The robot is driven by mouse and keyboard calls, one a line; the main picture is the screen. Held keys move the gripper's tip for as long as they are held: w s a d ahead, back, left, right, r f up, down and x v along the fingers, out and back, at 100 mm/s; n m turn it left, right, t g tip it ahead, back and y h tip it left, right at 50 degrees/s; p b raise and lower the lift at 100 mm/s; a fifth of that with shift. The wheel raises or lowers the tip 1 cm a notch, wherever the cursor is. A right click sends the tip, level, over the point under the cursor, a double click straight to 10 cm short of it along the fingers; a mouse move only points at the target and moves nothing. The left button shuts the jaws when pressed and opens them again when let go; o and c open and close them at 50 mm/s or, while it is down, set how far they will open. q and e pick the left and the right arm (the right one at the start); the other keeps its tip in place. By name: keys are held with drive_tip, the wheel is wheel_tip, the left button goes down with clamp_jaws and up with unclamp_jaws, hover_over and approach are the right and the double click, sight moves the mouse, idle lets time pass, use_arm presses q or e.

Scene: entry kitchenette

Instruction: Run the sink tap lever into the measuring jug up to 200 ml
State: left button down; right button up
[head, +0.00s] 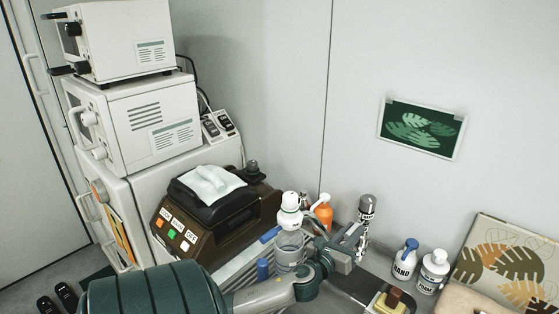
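The clear measuring jug (289,252) stands at the lower middle of the head view, partly hidden by my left wrist. I cannot make out water or a level in the jug. My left gripper (347,246) is just right of the jug, beside a grey-topped chrome piece (366,208). Its fingertips are small and overlap the chrome, so I cannot tell if they are open or touching it. My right gripper is not in view.
An orange bottle (323,212) stands behind the jug. A blue-capped object (262,268) is left of it. A HAND bottle (405,260) and a second white bottle (433,272) stand right. A brown machine (180,236) with buttons is on the left.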

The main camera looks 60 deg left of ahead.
use_arm(q)
drive_tip(key=shift+w+d+r+n+g+y+p, duration=0.1)
drive_tip(key=shift+d+n+g+y+p, duration=0.25)
drive_tip(key=shift+y+p, duration=0.2)
drive_tip(key=shift+w+d+n+y, duration=0.1)
drive_tip(key=shift+d+n+y, duration=0.05)
drive_tip(key=shift+n+y, duration=0.35)
idle(7.0)
